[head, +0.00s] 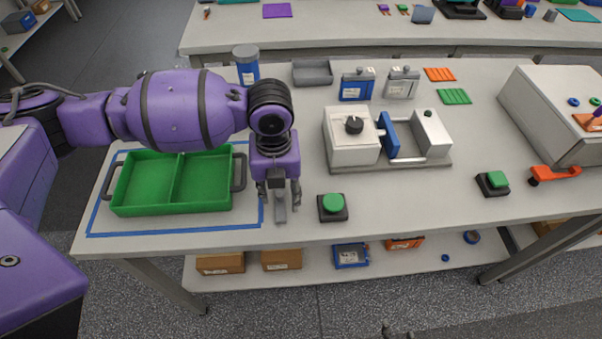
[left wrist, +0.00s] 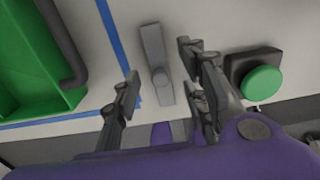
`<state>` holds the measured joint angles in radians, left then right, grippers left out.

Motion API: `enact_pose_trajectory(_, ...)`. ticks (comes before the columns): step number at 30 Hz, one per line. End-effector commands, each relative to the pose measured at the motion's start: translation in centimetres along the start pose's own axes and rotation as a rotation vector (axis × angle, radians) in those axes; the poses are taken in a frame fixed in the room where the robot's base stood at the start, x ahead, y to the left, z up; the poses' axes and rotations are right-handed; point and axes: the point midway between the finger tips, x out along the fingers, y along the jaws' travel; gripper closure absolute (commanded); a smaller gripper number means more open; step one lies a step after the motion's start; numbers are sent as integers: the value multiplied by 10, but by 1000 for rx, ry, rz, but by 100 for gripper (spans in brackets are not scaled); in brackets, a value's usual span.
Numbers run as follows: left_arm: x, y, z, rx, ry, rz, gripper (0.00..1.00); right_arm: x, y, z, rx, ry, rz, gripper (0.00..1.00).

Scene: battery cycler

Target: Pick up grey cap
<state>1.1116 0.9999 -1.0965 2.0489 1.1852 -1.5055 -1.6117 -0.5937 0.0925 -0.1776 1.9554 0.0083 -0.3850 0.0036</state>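The grey cap (left wrist: 153,48) is a flat grey bar with a round boss, lying on the table between the green tray and a green button. It also shows in the head view (head: 280,212), partly hidden by my gripper. My left gripper (head: 282,196) points down over it, open and empty. In the left wrist view the fingers (left wrist: 159,66) stand apart, one on each side of the cap; I cannot tell the height left between them and the table. Small dark tips at the bottom edge of the head view may be my right gripper (head: 397,333).
The green two-part tray (head: 112,190) stands left inside a blue tape outline. A green push button (head: 333,206) is close to the right of the cap. A white-and-blue fixture (head: 350,150) stands behind it. The table between fixture and right-hand button (head: 493,183) is clear.

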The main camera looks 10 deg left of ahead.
Motion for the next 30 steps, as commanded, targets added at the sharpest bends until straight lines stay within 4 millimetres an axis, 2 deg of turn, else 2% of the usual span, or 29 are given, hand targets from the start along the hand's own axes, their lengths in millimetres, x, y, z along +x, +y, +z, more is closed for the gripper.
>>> enact_pose_trajectory(3, 11, 0, -1, 0, 2, -1, 60, 2, -4, -8, 4, 15, -5, 60)
enact_pose_trajectory(10, 12, 0, -1, -1, 1, -1, 60, 2, -6, -7, 13, 13, -4, 60)
enact_pose_trajectory(18, 12, 0, -1, -1, 1, -1, 96, 0, -5, 0, 14, 0, -2, 60)
enact_pose_trajectory(19, 12, 0, -1, -1, 1, -1, 97, 0, -4, 1, 13, -2, -2, 60)
enact_pose_trajectory(30, 8, 0, 0, -1, 0, -1, 97, -2, 1, 5, -2, -9, 0, 60)
